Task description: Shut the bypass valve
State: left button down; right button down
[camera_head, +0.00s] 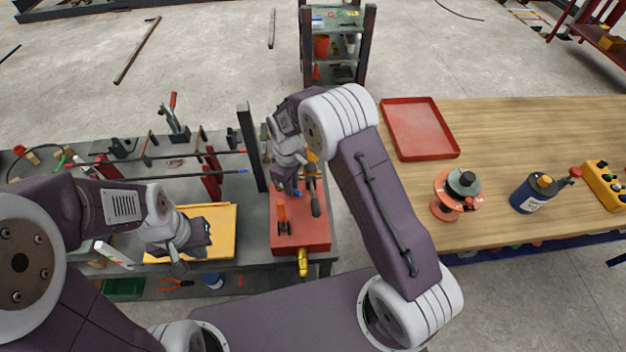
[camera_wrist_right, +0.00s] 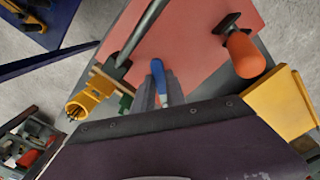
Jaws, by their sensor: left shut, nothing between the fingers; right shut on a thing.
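A red panel (camera_head: 301,235) lies on the grey bench and carries the valve fittings. My right gripper (camera_head: 292,187) is over it, shut on a blue handle (camera_wrist_right: 157,72), which sticks out between the fingertips in the right wrist view. An orange handle (camera_head: 281,208) stands apart to its left; it also shows in the right wrist view (camera_wrist_right: 244,54). A grey lever (camera_head: 315,204) lies to the right of the gripper. No label shows which valve is the bypass. My left gripper (camera_head: 177,264) is shut and empty over the front of the yellow tray.
A yellow fitting (camera_head: 302,262) projects from the panel's front edge. A yellow tray (camera_head: 228,222) lies left of the panel, beside a dark post (camera_head: 251,150). Rods and clamps crowd the bench's left. A wooden table (camera_head: 500,135) at right holds a red tray (camera_head: 418,130) and a spool (camera_head: 456,194).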

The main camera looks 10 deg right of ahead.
jog(key=m, duration=0.1)
jog(key=a+m, duration=0.1)
jog(key=m, duration=0.1)
jog(key=s+a+m+p, duration=0.1)
jog(key=m, duration=0.1)
jog(key=shift+s+r, duration=0.1)
jog(key=m, duration=0.2)
jog(key=a+m, duration=0.1)
jog(key=m, duration=0.1)
jog(key=a+m+p, duration=0.1)
jog(key=shift+a+m, duration=0.1)
jog(key=shift+m, duration=0.3)
jog(key=shift+a, duration=0.1)
jog(key=c, duration=1.4)
grip_release()
jog(key=shift+o, duration=0.2)
jog(key=shift+s, duration=0.1)
notch_tip(320, 180, up, 9)
jog(key=b, duration=0.1)
